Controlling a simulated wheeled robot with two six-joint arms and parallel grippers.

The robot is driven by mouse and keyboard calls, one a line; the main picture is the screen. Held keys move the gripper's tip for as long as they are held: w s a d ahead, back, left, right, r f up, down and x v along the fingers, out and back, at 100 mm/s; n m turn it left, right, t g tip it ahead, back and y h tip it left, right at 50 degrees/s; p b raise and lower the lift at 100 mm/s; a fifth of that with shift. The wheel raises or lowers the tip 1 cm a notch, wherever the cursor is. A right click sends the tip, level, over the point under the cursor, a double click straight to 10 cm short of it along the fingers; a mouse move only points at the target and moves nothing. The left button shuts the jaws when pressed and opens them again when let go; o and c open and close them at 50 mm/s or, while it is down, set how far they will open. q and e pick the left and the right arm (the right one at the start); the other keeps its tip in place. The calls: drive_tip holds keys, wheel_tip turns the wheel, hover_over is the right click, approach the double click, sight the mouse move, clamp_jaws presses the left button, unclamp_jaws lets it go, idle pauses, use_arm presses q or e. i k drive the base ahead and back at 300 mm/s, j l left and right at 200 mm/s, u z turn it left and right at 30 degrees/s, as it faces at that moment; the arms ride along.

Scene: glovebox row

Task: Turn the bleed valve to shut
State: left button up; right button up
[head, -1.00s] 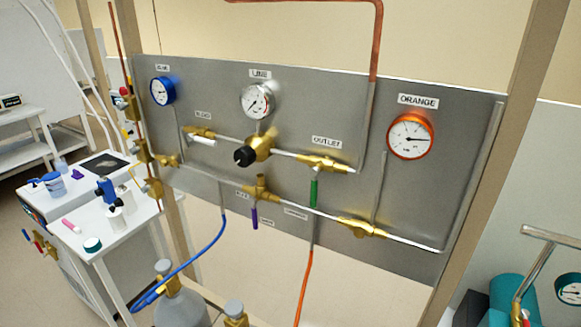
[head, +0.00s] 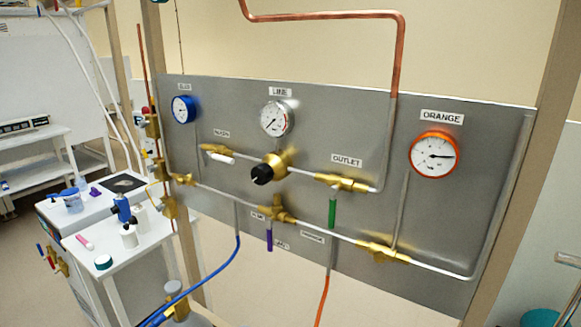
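A grey panel (head: 330,105) carries brass valves on pipes. The upper left valve (head: 214,149) has a white handle (head: 221,159) lying roughly along its pipe; the small label above it (head: 222,133) is too blurred to read surely. The outlet valve (head: 342,182) has a green handle (head: 332,212) hanging down, across its pipe. A lower valve (head: 279,209) has a purple handle (head: 269,240) hanging down, with small unreadable labels beside it. I cannot tell surely which one is the bleed valve. Neither of my grippers is in view.
A black-knobbed regulator (head: 262,174) sits mid-panel below the line gauge (head: 277,118). A blue gauge (head: 183,109) and an orange gauge (head: 435,155) flank it. A blue hose (head: 210,280) and an orange hose (head: 322,300) hang below. A white bench with bottles (head: 129,236) stands left.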

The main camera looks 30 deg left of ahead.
sight(208, 154)
drive_tip(key=u, duration=1.3)
